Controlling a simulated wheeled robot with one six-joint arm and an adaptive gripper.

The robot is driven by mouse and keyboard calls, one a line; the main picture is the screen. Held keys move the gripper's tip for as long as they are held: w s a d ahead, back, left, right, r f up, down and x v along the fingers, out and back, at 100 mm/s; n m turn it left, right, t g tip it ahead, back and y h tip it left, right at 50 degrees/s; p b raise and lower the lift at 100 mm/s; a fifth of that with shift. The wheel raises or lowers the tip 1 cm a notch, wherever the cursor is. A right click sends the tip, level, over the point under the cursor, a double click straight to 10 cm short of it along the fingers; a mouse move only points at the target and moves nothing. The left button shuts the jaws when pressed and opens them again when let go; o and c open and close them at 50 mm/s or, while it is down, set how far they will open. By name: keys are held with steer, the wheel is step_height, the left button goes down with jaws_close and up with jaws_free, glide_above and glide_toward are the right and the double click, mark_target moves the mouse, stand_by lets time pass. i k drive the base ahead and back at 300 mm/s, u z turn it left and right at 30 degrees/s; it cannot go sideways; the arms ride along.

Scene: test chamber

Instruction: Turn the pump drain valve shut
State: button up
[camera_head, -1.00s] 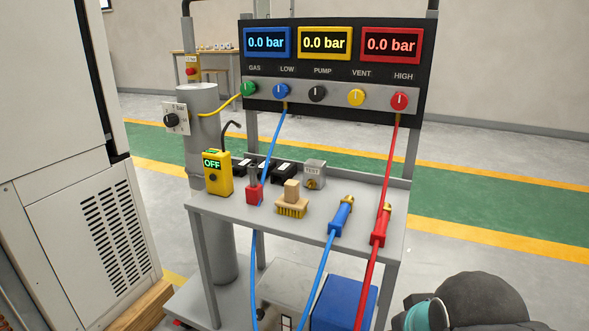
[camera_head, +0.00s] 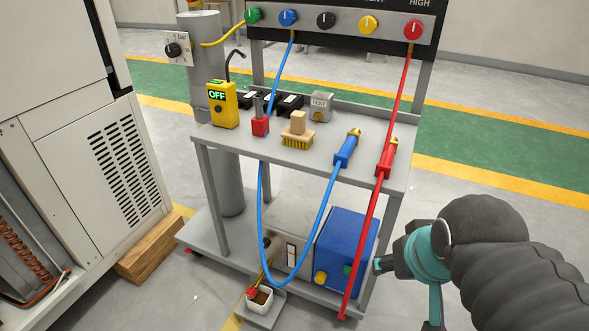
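On the trolley's lower shelf stand a grey unit (camera_head: 290,225) and a blue box (camera_head: 347,237). The grey unit carries a dark knob and a light switch panel on its front. A yellow knob (camera_head: 320,278) and a small green part show low by the blue box. A small red part (camera_head: 252,292) sits at the end of a thin yellowish line, at a white cup (camera_head: 260,300) holding brown liquid. I cannot tell which part is the drain valve or how it is set. My gripper (camera_head: 380,264) points left, right of the blue box; its fingers are too small to read.
The trolley's upper shelf (camera_head: 225,140) holds a yellow meter reading OFF, a brush and hose ends. A blue hose (camera_head: 264,225) loops down before the grey unit. A red hose (camera_head: 362,250) hangs before the blue box. A white cabinet (camera_head: 85,150) stands left.

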mark_target(252, 293)
steer(key=u, duration=0.3)
steer(key=k, duration=1.45)
steer(key=z, duration=0.3)
